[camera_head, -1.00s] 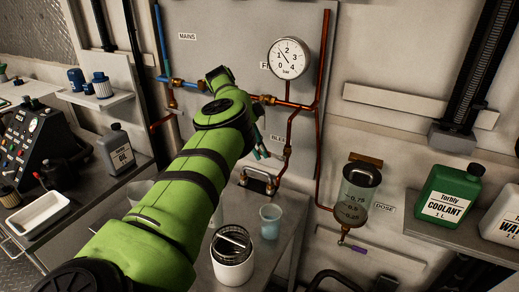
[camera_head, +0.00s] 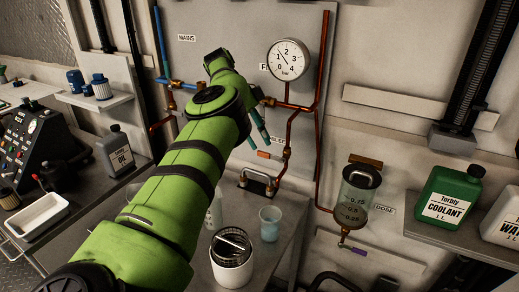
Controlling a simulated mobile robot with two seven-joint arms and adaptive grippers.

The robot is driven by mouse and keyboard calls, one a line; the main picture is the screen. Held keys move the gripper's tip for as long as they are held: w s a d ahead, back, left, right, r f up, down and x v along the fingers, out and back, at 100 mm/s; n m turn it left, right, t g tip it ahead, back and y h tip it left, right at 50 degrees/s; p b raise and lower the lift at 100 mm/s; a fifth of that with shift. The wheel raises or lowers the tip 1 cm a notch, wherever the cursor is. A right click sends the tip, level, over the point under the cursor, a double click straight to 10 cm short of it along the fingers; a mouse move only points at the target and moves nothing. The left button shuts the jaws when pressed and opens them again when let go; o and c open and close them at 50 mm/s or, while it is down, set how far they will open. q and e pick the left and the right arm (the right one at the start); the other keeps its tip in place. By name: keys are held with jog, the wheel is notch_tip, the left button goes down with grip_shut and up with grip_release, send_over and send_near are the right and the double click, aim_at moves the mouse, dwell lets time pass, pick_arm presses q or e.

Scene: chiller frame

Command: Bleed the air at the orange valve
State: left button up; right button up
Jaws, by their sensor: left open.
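The orange valve (camera_head: 263,155) shows as a small orange handle beside the copper pipe, below the gauge and by the partly covered BLEED label (camera_head: 277,141). My left arm crosses the view from the lower left. My left gripper (camera_head: 264,132) is open, with its teal fingers just above the orange handle. I cannot tell whether they touch it, and part of the gripper is hidden behind my arm. The pressure gauge (camera_head: 289,60) is round and white, with a scale from 0 to 4. My right gripper is not in view.
A clear beaker (camera_head: 270,222) and a white canister (camera_head: 232,258) stand on the bench below the valve. A dosing vessel (camera_head: 357,197) hangs at the right. A green coolant jug (camera_head: 449,197) stands on the right shelf. A white tray (camera_head: 38,216) lies at the left.

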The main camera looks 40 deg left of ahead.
pick_arm(q)
jog(key=shift+r, duration=2.35)
